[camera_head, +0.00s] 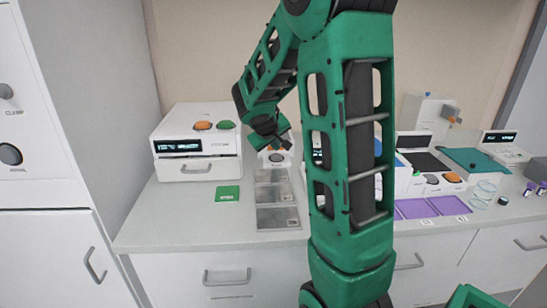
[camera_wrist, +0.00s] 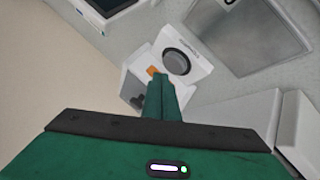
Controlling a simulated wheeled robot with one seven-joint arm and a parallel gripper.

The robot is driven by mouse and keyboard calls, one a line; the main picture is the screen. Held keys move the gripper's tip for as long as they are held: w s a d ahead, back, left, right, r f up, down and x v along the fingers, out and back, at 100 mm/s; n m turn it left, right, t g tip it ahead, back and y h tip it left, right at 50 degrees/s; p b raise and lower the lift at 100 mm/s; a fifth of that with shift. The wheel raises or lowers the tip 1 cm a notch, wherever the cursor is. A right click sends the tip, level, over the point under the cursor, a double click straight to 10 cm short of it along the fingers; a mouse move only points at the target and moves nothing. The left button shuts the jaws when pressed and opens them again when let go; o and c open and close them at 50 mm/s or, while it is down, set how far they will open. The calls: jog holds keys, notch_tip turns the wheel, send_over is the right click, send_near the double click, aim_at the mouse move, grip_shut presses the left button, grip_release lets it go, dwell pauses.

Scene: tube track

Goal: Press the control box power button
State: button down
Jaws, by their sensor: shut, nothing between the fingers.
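A small white box with a large dark round button (camera_wrist: 177,61) and a small orange part (camera_wrist: 152,70) lies just ahead of my fingers in the wrist view. Its label is too small to read surely; it looks like the control box. In the head view this small white box (camera_head: 264,162) stands on the counter, partly hidden by my gripper. My gripper (camera_wrist: 161,82) is shut and empty, its fingertips overlapping the box beside the orange part. I cannot tell whether they touch it. In the head view my gripper (camera_head: 285,143) is just above the box.
A white instrument (camera_head: 195,168) with a display and orange and green buttons stands left of the box. Metal plates (camera_head: 277,217) and a green card (camera_head: 227,193) lie in front. Purple trays (camera_head: 432,207) and more devices are at right, partly behind my arm.

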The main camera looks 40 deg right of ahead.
aim_at(276, 157)
jog(key=shift+f, duration=0.15)
jog(key=shift+s+f, duration=0.1)
jog(key=shift+f, duration=0.15)
jog(key=shift+f, duration=0.5)
dwell(1.1)
jog(key=shift+r, duration=0.95)
notch_tip(276, 157, up, 6)
dwell(0.6)
dwell(0.4)
